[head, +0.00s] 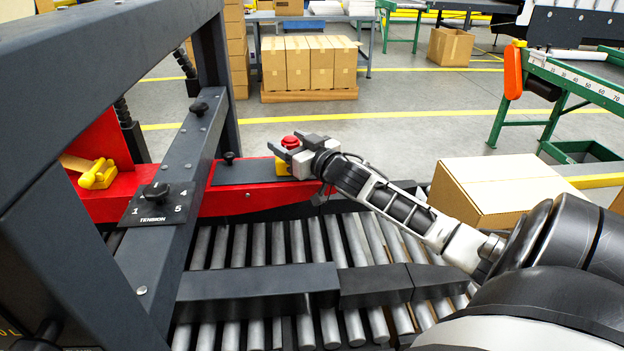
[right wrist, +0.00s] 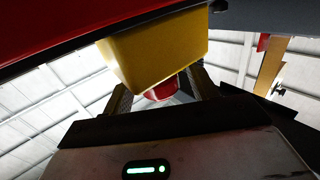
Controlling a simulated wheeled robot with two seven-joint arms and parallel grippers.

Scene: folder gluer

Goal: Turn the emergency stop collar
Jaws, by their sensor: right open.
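The emergency stop has a red mushroom-shaped collar (head: 290,142) on a yellow box (head: 282,167), mounted at the end of the red machine beam. My right gripper (head: 286,154) is open at the stop, with its fingers reaching in from the right. In the right wrist view the red collar (right wrist: 162,90) shows between the two fingers (right wrist: 162,97), under the yellow box (right wrist: 158,55). I cannot tell whether the fingers touch the collar. My left gripper is not in view.
A black tension knob (head: 156,192) sits on the dark frame bar at left. A yellow handle (head: 97,174) lies on the red beam (head: 240,200). Metal rollers (head: 300,245) run below. A cardboard box (head: 500,188) stands at right, near my right arm.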

